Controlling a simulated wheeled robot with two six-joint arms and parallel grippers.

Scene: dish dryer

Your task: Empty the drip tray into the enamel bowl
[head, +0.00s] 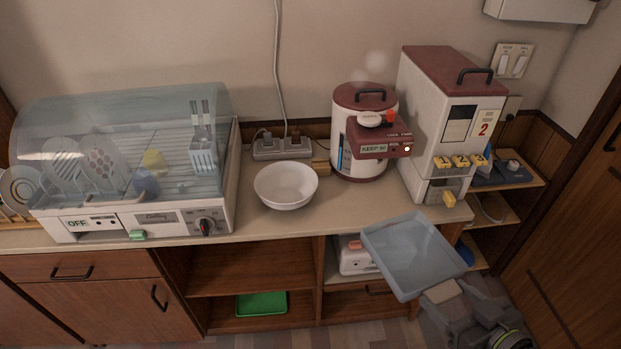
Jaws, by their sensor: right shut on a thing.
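The drip tray (412,254), a shallow blue-grey rectangular tray, is held in the air in front of the counter's right part. My right gripper (446,294) is shut on its near edge at the lower right. The tray looks roughly level, but I cannot tell its exact tilt or how much water is in it. The white enamel bowl (286,187) stands upright on the counter, left of and beyond the tray. It looks empty. The dish dryer (139,207) stands on the counter at left with its clear cover closed over dishes. My left gripper is out of view.
Behind the bowl are a power strip (281,148) and its cord. A water boiler (364,135) and a rice dispenser (441,130) stand to the right. The counter in front of the boiler is clear. A green tray (262,304) lies in the open shelf below.

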